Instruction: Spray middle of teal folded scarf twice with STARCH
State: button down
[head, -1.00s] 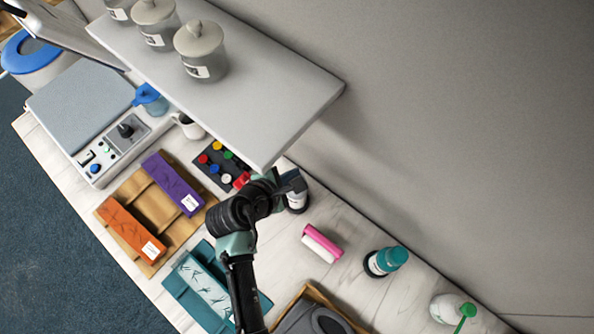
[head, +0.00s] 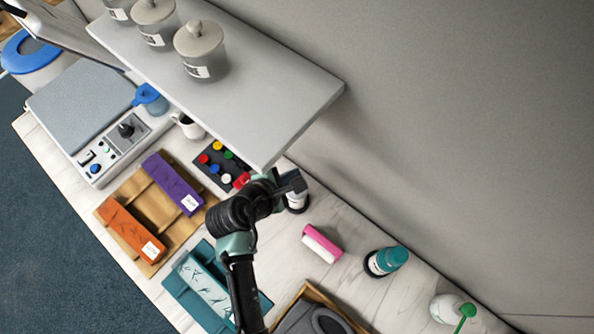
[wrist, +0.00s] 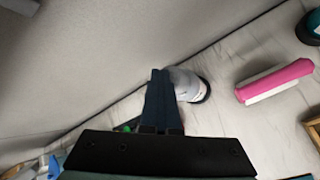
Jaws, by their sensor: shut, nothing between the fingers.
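The teal folded scarf (head: 203,284) with a pale leaf pattern lies on the counter in the head view, partly behind my arm. My gripper (head: 293,182) is shut and empty, right over a white bottle (head: 298,203) with a dark base. In the wrist view the closed fingers (wrist: 161,75) overlap the left side of that bottle (wrist: 188,84); I cannot tell whether they touch it. A teal-topped bottle (head: 386,261) and a white bottle with a green nozzle (head: 452,309) stand further right. No label is readable, so I cannot tell which is STARCH.
A grey shelf (head: 290,95) overhangs the counter just left of my gripper. A pink-and-white roller (head: 321,244) lies right of it. Orange (head: 130,230) and purple (head: 172,183) scarves lie on a wooden tray. A grey object in a wooden frame (head: 322,295) is at the bottom.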

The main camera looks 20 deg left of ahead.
jog(key=shift+s+d+f, duration=0.15)
jog(key=shift+s+f, duration=0.2)
jog(key=shift+f, duration=0.25)
jog(key=shift+s+f, duration=0.1)
jog(key=shift+f, duration=0.4)
jog(key=shift+d+r, duration=0.1)
jog(key=shift+r, duration=0.05)
notch_tip(320, 180, up, 4)
jog(key=p, duration=0.5)
jog(key=shift+w+r+p, duration=0.2)
jog(key=shift+r+p, duration=0.95)
jog(key=shift+r, duration=0.05)
jog(key=shift+w+r, duration=0.1)
jog(key=shift+w, duration=0.05)
